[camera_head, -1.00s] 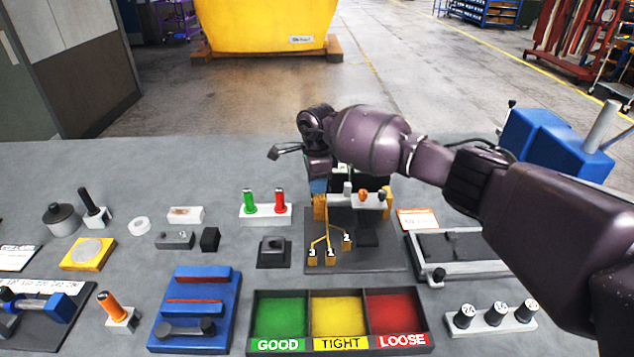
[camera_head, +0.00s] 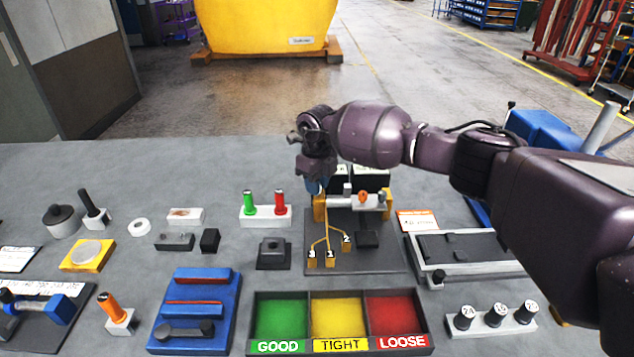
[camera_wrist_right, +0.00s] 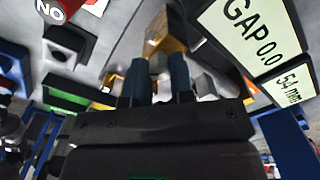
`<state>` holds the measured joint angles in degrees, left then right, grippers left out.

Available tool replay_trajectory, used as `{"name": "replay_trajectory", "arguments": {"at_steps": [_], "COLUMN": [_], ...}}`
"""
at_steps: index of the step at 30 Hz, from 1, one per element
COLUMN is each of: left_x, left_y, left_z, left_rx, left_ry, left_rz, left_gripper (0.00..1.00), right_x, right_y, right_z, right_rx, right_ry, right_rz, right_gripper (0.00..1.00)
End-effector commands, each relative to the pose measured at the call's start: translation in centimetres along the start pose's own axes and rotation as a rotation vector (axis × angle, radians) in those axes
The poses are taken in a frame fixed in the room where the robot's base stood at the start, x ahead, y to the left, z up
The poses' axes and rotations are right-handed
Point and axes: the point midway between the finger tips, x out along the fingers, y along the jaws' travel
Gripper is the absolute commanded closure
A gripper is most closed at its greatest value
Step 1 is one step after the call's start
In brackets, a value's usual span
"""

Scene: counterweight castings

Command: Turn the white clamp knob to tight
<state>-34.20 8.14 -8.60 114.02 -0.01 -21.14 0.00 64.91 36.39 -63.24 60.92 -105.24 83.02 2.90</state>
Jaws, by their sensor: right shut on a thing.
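The clamp fixture stands on a dark base plate (camera_head: 352,258) at the middle of the table, with a yellow upright, a pale bar and an orange knob (camera_head: 363,197). My right gripper (camera_head: 313,187) is at the fixture's left end, its blue fingers pointing down. In the wrist view its two fingers (camera_wrist_right: 160,78) are close together, shut on a pale piece (camera_wrist_right: 157,63) that appears to be the white clamp knob. The fingers hide most of it, so its turn position cannot be read. My left gripper is not in view.
A readout with GAP lettering (camera_wrist_right: 250,35) is close beside the gripper in the wrist view. Red and green pegs in a white block (camera_head: 265,215) stand left of the fixture. A three-part GOOD, TIGHT, LOOSE tray (camera_head: 338,293) lies in front.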

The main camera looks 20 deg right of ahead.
Motion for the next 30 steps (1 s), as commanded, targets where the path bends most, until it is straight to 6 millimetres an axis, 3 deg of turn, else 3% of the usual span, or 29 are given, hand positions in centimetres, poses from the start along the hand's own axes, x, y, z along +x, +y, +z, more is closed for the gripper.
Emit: {"name": "replay_trajectory", "arguments": {"at_steps": [15, 30], "left_x": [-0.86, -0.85], "left_y": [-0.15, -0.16], "left_z": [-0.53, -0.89], "left_rx": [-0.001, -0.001], "left_ry": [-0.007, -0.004], "left_rz": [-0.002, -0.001], "left_gripper": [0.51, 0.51], "right_x": [-0.09, -0.04], "right_y": [-0.08, -0.07], "right_z": [-0.03, -0.02], "right_rx": [0.432, 0.589], "right_ry": [0.001, 0.0], "right_rz": [-0.001, -0.001], "right_gripper": [1.0, 1.0]}}
